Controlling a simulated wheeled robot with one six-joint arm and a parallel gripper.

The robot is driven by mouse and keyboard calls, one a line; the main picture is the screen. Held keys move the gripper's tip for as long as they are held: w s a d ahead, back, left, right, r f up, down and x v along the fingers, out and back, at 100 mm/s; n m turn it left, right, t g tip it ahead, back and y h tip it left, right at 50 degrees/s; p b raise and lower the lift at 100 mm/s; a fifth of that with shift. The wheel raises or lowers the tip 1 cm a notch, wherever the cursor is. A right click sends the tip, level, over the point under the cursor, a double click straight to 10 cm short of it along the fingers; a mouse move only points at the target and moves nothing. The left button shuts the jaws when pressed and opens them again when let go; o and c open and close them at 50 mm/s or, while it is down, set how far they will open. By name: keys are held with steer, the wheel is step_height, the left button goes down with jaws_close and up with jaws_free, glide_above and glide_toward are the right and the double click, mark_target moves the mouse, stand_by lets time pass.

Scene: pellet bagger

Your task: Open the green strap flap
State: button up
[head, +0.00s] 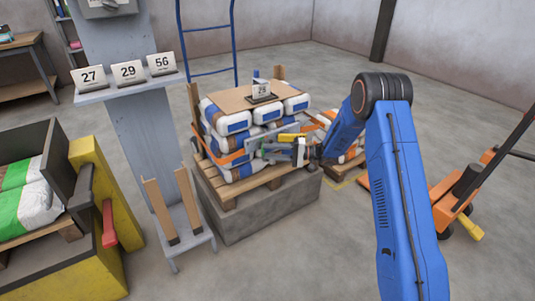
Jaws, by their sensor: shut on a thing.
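A stack of white and blue bags (228,122) stands on a wooden pallet (262,185), bound by an orange strap (229,158). My gripper (264,152) is at the front face of the stack, at the height of the strap. A small green piece, which looks like the green strap flap (275,148), shows at the fingertips, and my jaws are shut on it. A grey plate (265,137) and a yellow piece (289,137) sit just above. The parts are small and overlap, so I cannot tell how far the flap is lifted.
The pallet rests on a grey block (262,212). A card marked 29 (261,89) stands on the cardboard sheet on top. A grey post with number cards (128,71) and wooden boards (158,210) is at left. An orange pallet truck (455,195) is at right. Open floor lies in front.

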steer(key=shift+w+d+n+g, duration=0.15)
steer(key=shift+n+g, duration=0.25)
steer(key=shift+g, duration=0.3)
steer(key=shift+w+d+n+g, duration=0.2)
steer(key=shift+n+g, duration=0.2)
steer(key=shift+g, duration=0.3)
steer(key=shift+w+d+n+g, duration=0.15)
steer(key=shift+n+g, duration=0.25)
steer(key=shift+g, duration=0.3)
steer(key=o, duration=1.1)
steer(key=shift+c, duration=0.2)
steer(key=shift+d, duration=0.1)
steer(key=w+d, duration=0.3)
steer(key=d, duration=1.4)
